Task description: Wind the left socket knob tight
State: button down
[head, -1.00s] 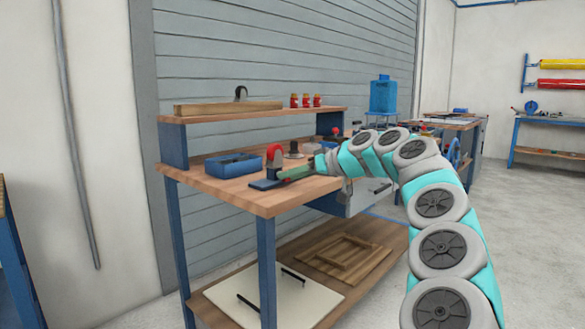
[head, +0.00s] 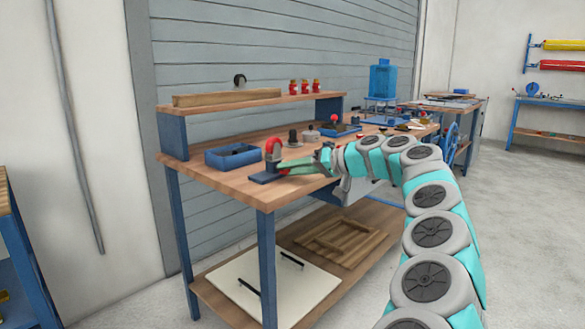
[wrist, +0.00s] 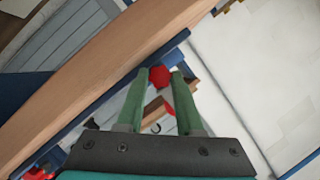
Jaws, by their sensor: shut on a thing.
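A red knob (wrist: 159,76) shows in the wrist view between the tips of my gripper's two green fingers (wrist: 158,80). The gripper is shut on it. In the head view my gripper (head: 292,165) reaches left over the wooden bench, next to a red curved part (head: 273,147) on a dark blue base (head: 266,178) near the bench's front edge. In the head view I cannot make out the knob apart from the red part. The fingers hide some of the knob's sides in the wrist view.
A blue tray (head: 233,157) lies left of the red part. A small pot (head: 310,134) and a tray with a red-knobbed item (head: 336,128) stand behind my gripper. A raised shelf (head: 200,106) holds a wooden beam and several red bottles. The bench's front left is clear.

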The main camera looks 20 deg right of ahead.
jog(key=c, duration=0.6)
grip_release()
jog(key=shift+o, duration=0.2)
